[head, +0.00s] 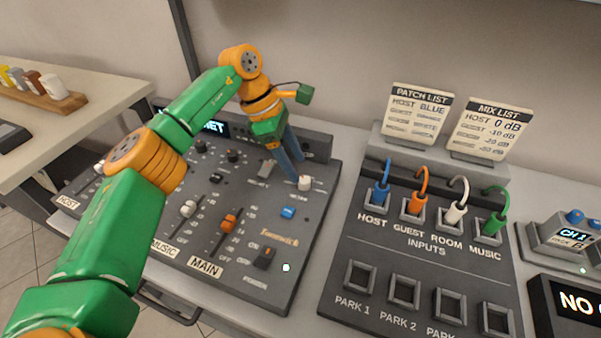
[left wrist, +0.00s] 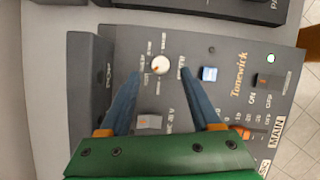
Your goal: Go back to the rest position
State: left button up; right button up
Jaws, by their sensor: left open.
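My left gripper (head: 293,168) is over the upper right part of the grey mixer (head: 225,265), with its blue fingers pointing down. In the left wrist view the two fingers of the left gripper (left wrist: 162,88) are spread apart with nothing held between them. A white knob (head: 305,183) stands just beyond the fingertips; it also shows in the left wrist view (left wrist: 161,65). I cannot tell whether a finger touches it. A blue button (head: 288,212) is close by, and it shows in the left wrist view (left wrist: 209,73). My right gripper is in neither view.
The patch panel (head: 340,280) to the right has blue, orange, white and green plugs in its inputs. Two cards, a patch list (head: 418,112) and a mix list (head: 492,130), stand behind it. A side table (head: 100,75) with a rack of cups is at the left.

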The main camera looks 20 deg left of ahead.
pick_arm(q)
jog(key=v, duration=0.3)
